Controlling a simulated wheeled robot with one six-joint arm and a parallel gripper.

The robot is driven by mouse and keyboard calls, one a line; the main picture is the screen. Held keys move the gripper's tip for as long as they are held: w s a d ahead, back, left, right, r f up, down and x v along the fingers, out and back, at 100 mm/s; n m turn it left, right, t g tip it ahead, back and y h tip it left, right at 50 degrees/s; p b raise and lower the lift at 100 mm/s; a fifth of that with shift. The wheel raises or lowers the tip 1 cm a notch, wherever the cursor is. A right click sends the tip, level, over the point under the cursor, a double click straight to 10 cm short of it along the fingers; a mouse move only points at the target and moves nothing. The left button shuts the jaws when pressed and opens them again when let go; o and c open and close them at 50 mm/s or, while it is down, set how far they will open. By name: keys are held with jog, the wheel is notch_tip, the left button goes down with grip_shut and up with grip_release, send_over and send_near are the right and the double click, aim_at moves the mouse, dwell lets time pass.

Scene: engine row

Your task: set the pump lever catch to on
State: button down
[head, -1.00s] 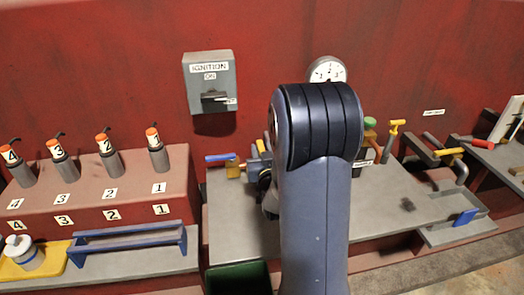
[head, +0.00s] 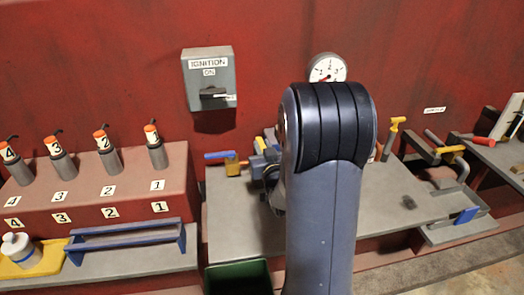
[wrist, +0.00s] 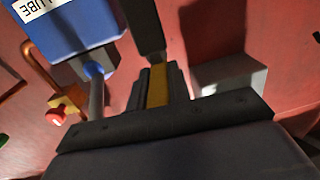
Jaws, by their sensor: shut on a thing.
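In the wrist view, my gripper (wrist: 158,85) is shut on a narrow yellow piece (wrist: 158,88), held between its dark fingers. A dark upright bar (wrist: 145,28) stands directly beyond it. I cannot tell for sure whether the yellow piece is the pump lever catch, and no on or off mark shows there. In the head view, my own arm hides the gripper's fingertips and whatever they hold. Small yellow and blue parts (head: 262,146) show just left of the arm.
A blue box marked LUBE (wrist: 62,25) is close on the left in the wrist view, with a red-tipped copper pipe (wrist: 40,72) below.

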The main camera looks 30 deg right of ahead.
jog(key=shift+d+r+n+t+y+b, duration=0.15)
jog(key=shift+d+n+y+b, duration=0.15)
jog(key=shift+n+y, duration=0.4)
jog(key=shift+d+n+t+y+b, duration=0.15)
jog(key=shift+n+y+b, duration=0.2)
jog(key=shift+y, duration=0.65)
jog(key=shift+d+n+y, duration=0.2)
jog(key=shift+n+y, duration=0.55)
jog(key=shift+y, duration=0.35)
jog(key=c, duration=1.3)
grip_release()
jog(key=s, duration=0.7)
jog(key=s+d+b, duration=0.1)
jog(key=s, duration=0.2)
jog(key=shift+s+d, duration=0.1)
jog(key=shift+s, duration=0.25)
jog(key=shift+c, duration=0.2)
